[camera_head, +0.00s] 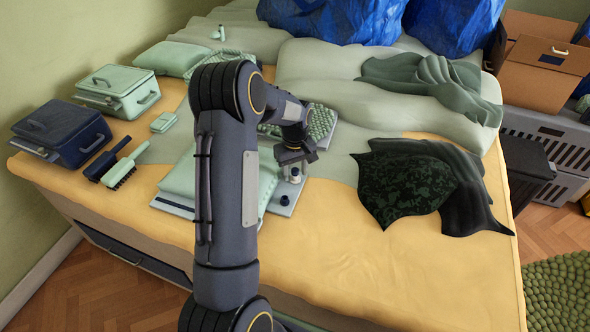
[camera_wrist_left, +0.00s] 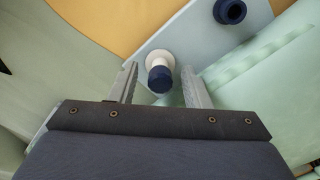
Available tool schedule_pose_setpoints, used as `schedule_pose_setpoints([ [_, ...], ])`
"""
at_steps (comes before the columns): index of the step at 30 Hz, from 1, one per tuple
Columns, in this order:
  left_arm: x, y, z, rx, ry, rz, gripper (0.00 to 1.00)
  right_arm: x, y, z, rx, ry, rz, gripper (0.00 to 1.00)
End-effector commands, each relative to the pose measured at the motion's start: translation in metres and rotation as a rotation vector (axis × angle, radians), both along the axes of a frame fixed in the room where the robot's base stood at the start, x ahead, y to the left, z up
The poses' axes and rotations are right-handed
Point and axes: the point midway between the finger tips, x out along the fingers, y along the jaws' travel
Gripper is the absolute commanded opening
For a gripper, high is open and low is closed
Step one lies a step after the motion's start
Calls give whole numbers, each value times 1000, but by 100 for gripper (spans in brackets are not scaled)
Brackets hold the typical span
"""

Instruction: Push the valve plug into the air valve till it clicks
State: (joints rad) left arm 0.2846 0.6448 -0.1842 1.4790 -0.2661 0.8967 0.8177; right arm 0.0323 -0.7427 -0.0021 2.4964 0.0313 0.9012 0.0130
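My left gripper (camera_head: 293,163) is above the right edge of a pale green folded item with a grey-blue panel (camera_head: 278,207). In the left wrist view its two grey fingers (camera_wrist_left: 160,80) are apart, with the dark blue valve plug (camera_wrist_left: 160,80) between them and a gap on each side. The plug is at the near end of a white air valve (camera_wrist_left: 160,61) on the panel (camera_wrist_left: 195,42). How deep the plug sits cannot be told. The valve also shows below the gripper in the head view (camera_head: 296,178). My right gripper is not in view.
A second dark blue round fitting (camera_head: 284,200) lies on the panel near the valve. Green cases, a navy case (camera_head: 62,132) and brushes (camera_head: 122,168) lie left. Dark cloths (camera_head: 415,185) lie right. The yellow bed front is clear.

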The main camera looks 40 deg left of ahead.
Motion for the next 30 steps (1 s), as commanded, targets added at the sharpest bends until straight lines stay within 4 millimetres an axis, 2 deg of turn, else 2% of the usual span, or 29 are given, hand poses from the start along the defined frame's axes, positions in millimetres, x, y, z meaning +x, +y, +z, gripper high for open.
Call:
schedule_pose_setpoints([
  [10, 0, 0, 5, 1, -2, 0, 46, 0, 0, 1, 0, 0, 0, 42],
  [21, 1, 1, 63, 2, -2, 0, 46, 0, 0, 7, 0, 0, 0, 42],
  [25, 0, 0, 75, 1, 0, 0, 46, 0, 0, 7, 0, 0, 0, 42],
  [30, 0, 0, 78, 0, 0, 0, 46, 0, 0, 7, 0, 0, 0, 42],
])
